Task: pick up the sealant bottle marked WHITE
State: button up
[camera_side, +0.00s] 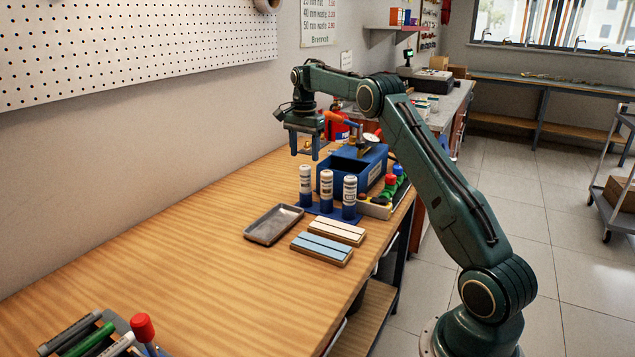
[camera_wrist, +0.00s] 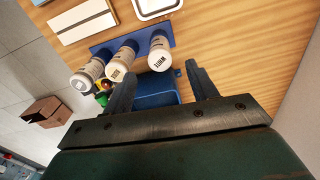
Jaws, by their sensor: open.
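Three white-capped bottles with blue lower parts stand upright in a row on a blue base (camera_side: 324,211). The bottle at the left end in the side view, the WHITE sealant bottle (camera_side: 306,187), appears at the right end of the row in the wrist view (camera_wrist: 160,48); its lettering there seems to read WHITE. The middle bottle (camera_wrist: 121,60) and the far bottle (camera_wrist: 87,75) have other or unclear markings. My gripper (camera_side: 305,156) is open and empty, fingers pointing down, slightly above the WHITE bottle's top. In the wrist view this bottle lies between the fingertips (camera_wrist: 159,68).
A blue open box (camera_side: 352,168) stands right behind the bottles. A grey metal tray (camera_side: 274,224) lies left of them. A blue-topped block (camera_side: 321,249) and a white-topped block (camera_side: 337,232) lie in front.

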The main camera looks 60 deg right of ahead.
aim_at(305, 177)
jog(key=shift+f, duration=2)
jog(key=shift+f, duration=2.6)
jog(key=c, duration=1.1)
jog(key=shift+r, duration=0.2)
jog(key=shift+r, duration=4.85)
